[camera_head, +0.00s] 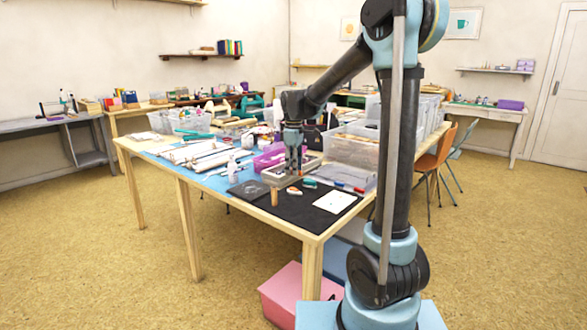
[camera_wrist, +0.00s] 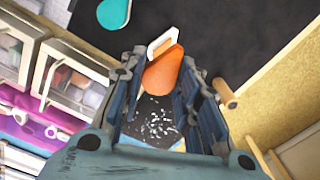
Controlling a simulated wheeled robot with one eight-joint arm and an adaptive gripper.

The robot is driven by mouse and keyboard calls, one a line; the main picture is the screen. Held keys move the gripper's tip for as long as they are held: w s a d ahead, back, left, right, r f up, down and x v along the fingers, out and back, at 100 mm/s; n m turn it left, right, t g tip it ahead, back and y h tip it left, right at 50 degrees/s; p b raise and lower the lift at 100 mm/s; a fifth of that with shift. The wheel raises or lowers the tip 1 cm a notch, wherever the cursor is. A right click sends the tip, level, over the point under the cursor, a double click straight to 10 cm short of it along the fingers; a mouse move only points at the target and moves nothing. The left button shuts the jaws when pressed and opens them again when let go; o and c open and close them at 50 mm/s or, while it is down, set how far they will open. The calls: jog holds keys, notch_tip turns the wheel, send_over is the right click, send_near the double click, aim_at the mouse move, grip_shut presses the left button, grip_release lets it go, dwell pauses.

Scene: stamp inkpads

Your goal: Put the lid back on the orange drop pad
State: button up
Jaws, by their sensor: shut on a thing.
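My gripper (camera_head: 293,172) points down over the black mat on the table. In the wrist view my gripper (camera_wrist: 163,85) has its fingers on either side of an orange drop-shaped lid (camera_wrist: 163,68) and is shut on it. Just beyond the lid, a white-rimmed piece with orange inside, apparently the open orange drop pad (camera_wrist: 163,40), lies on the mat, partly hidden by the lid. In the head view the orange and white pad (camera_head: 294,191) lies just in front of my gripper. Whether lid and pad touch is unclear.
A teal drop pad (camera_wrist: 113,12) lies close by on the black mat (camera_head: 304,210). A wooden stamp (camera_head: 274,197) stands near the front edge. A white card (camera_head: 335,201) lies to the right. Clear plastic boxes (camera_head: 350,148) and a purple container (camera_head: 268,158) stand behind.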

jog(key=shift+f, duration=0.15)
jog(key=shift+s+f, duration=0.1)
jog(key=shift+f, duration=2.55)
jog(key=shift+f, duration=0.55)
dwell(1.0)
jog(key=o, duration=0.8)
jog(key=shift+c, duration=0.2)
jog(key=o, duration=0.4)
